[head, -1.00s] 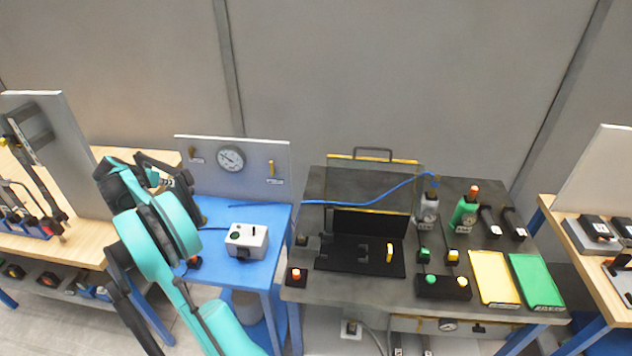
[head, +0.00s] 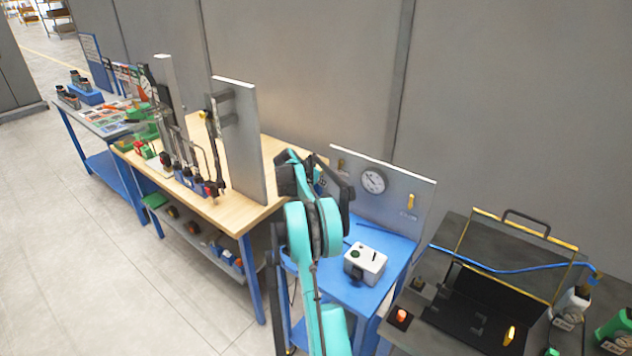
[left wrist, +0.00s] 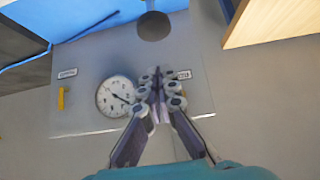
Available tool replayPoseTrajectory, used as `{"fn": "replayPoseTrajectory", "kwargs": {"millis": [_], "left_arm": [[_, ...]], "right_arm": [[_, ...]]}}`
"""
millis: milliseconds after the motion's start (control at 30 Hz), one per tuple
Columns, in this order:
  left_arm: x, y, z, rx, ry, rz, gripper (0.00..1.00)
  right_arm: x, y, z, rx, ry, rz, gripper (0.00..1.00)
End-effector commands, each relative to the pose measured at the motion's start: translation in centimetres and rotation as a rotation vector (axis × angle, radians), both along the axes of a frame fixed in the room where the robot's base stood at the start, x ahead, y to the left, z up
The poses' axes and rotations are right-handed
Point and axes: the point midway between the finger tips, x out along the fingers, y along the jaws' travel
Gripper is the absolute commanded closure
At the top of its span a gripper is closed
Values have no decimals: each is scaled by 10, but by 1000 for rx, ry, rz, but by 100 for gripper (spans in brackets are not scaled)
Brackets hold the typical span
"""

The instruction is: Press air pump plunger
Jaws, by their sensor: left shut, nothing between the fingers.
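My left gripper (left wrist: 160,88) is shut and empty, with its fingertips together in front of the grey gauge panel. In the head view my left gripper (head: 318,178) is at the left end of the blue table (head: 350,293), and its fingers are mostly hidden by my teal arm. A dark round knob on a short stem (left wrist: 153,26) shows beyond the fingertips in the left wrist view, apart from them. It may be the pump plunger, but I cannot tell. My arm hides that spot in the head view. The round gauge (head: 373,181) is on the upright panel (head: 412,195).
A white box with a green button (head: 366,262) stands on the blue table. A wooden bench (head: 225,210) with an upright board (head: 240,140) is close on the left. A dark bench (head: 440,243) with a case and a blue hose (head: 500,268) is on the right.

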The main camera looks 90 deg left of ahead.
Motion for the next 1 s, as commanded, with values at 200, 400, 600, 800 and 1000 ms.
{"fn": "replayPoseTrajectory", "kwargs": {"millis": [200,400,600,800,1000], "left_arm": [[11,14,-35,0,0,1,100],[11,13,-54,0,0,1,100],[11,13,-58,0,1,1,100],[11,13,-58,0,1,1,100],[11,13,-76,0,1,1,100]], "right_arm": [[0,0,-4,0,0,0,60],[0,0,-6,0,0,0,60],[0,0,-6,0,0,0,60],[0,0,-6,0,0,0,60],[0,0,-19,0,0,0,60]]}}
